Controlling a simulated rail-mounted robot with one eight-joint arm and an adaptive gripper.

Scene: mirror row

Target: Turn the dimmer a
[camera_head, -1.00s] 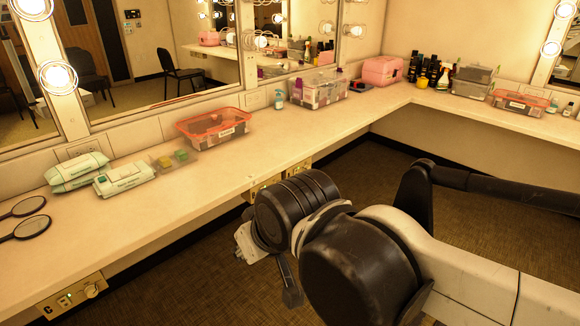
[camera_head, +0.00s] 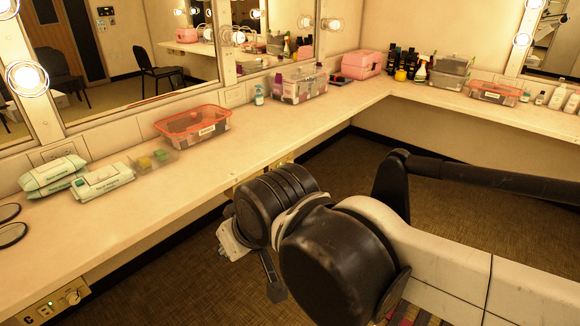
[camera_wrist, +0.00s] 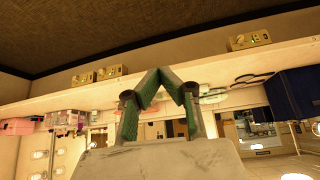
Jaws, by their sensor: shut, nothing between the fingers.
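Brass control panels sit on the front edge of the counter. In the head view, one panel (camera_head: 52,304) at lower left carries a letter that looks like C, a small green light and a round knob (camera_head: 73,297). Another brass panel (camera_head: 243,187) is mostly hidden behind my arm. In the wrist view, which is upside down, two panels (camera_wrist: 84,79) (camera_wrist: 112,72) are side by side at left and one (camera_wrist: 249,40) is at right; their letters are unreadable. My gripper (camera_wrist: 168,72) is shut and empty, apart from the panels, its tips between the pair and the single one.
On the counter (camera_head: 150,205) are wipe packs (camera_head: 102,181), an orange-rimmed tub (camera_head: 193,125), a clear organiser (camera_head: 299,82), a pink case (camera_head: 361,64) and hand mirrors (camera_head: 10,234). Mirrors with bulbs line the wall. The floor (camera_head: 170,275) below the counter edge is clear.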

